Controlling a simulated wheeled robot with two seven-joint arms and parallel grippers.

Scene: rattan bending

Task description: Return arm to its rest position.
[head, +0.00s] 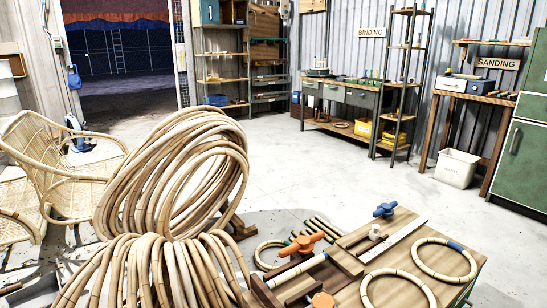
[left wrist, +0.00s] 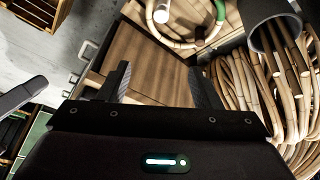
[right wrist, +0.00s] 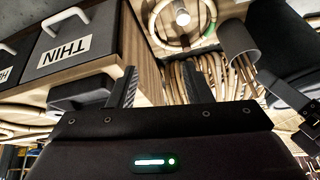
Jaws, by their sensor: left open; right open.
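Neither of my grippers shows in the head view. In the left wrist view my left gripper (left wrist: 158,72) has its two dark fingers apart with nothing between them. Wooden boards and a pale round hoop (left wrist: 165,40) lie beyond its fingertips. In the right wrist view my right gripper (right wrist: 160,68) also has its fingers apart and is empty. A grey bin marked THIN (right wrist: 65,42) stands left of its fingers, and a hoop (right wrist: 152,22) lies beyond them. I cannot tell from these frames how far each gripper is above these things.
In the head view large rattan coils (head: 170,170) stand at front left, beside a rattan chair (head: 62,165). The grey floor (head: 290,165) behind is clear.

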